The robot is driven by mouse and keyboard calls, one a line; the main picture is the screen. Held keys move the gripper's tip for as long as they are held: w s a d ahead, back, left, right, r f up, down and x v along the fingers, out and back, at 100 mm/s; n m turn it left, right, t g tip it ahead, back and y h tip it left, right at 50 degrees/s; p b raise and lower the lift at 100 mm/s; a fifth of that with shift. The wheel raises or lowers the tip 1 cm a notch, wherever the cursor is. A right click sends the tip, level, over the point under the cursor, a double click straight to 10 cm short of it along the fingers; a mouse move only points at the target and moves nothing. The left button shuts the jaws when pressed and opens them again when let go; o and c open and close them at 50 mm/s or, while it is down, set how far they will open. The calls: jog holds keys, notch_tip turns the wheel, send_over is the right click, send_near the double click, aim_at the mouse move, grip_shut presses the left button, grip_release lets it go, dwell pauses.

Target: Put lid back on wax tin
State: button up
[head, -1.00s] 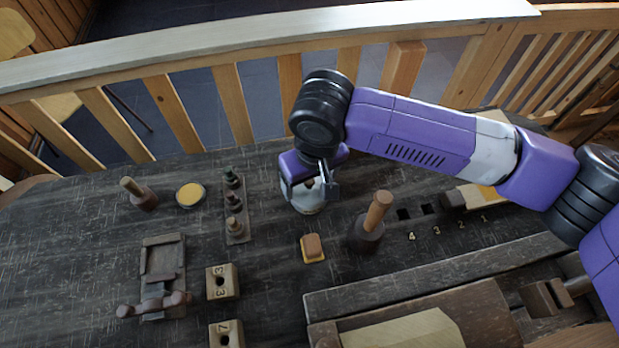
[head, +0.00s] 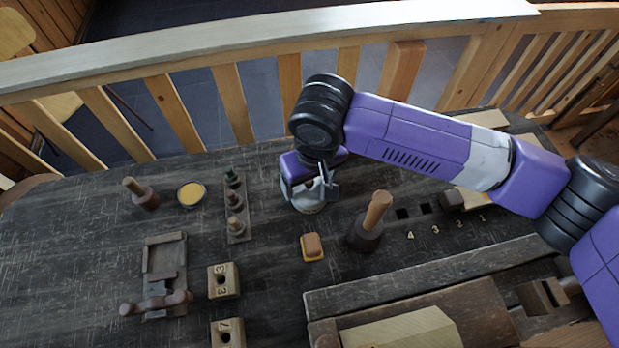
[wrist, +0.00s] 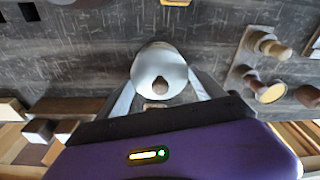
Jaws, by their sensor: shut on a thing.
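The wax tin (head: 191,194) is a small round tin with yellow wax showing, open, on the dark bench at left of centre in the head view. The lid (head: 308,207) is a pale grey metal disc with a brown knob, right of the tin beyond a small rack. My gripper (head: 310,190) is over the lid and shut on it. In the wrist view the lid (wrist: 160,65) sits between my fingers (wrist: 160,90), one on each side, knob towards me. I cannot tell whether it touches the bench.
A rack of small pegs (head: 235,222) stands between lid and tin. A handled peg (head: 142,193) stands left of the tin. A wooden railing runs behind.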

dwell(0.4)
jog(key=o, duration=1.3)
jog(key=shift+r, duration=0.1)
jog(key=shift+r+p, duration=3.45)
grip_shut()
jog(key=shift+f, duration=0.25)
